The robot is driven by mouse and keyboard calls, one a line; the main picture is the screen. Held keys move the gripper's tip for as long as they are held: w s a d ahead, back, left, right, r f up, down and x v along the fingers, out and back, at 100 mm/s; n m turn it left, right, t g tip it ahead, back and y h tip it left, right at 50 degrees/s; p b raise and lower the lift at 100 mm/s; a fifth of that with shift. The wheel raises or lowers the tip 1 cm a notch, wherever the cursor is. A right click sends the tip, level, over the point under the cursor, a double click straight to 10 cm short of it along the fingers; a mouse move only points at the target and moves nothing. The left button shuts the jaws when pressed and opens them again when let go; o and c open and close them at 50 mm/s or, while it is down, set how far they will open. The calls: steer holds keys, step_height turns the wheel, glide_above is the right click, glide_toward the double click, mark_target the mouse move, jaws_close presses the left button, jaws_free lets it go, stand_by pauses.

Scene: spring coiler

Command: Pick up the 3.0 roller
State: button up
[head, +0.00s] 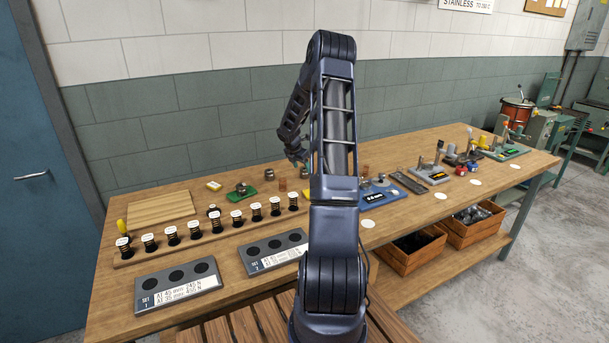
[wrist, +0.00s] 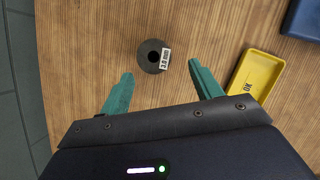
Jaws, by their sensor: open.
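The 3.0 roller (wrist: 151,57) is a dark round piece with a central hole and a white label that appears to read "3.0 mm". In the wrist view it sits on the wooden bench, just beyond and between my fingertips. My gripper (wrist: 160,80) is open, with one green finger to the left of the roller and one to the right. The fingers are apart from it and nothing is between them. In the head view my own arm hides most of the gripper and I cannot make out the roller.
A yellow tray (wrist: 254,76) lies right of the right finger, and a dark blue object (wrist: 303,20) is at the upper right. On the workbench (head: 235,268) are a row of labelled springs (head: 196,229) and black-holed set plates (head: 180,285). Wooden crates (head: 410,258) sit below.

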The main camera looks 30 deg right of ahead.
mark_target(305, 171)
steer(key=shift+w+d+r+x, duration=0.1)
steer(key=shift+w+d+x, duration=0.05)
steer(key=shift+x, duration=0.7)
steer(key=shift+w+d+r+x, duration=0.1)
steer(key=shift+w+d+x, duration=0.05)
steer(key=shift+x, duration=0.75)
steer(key=shift+w+d+x, duration=0.1)
steer(key=shift+w+x, duration=0.05)
steer(key=shift+x, duration=0.7)
steer(key=c, duration=1.3)
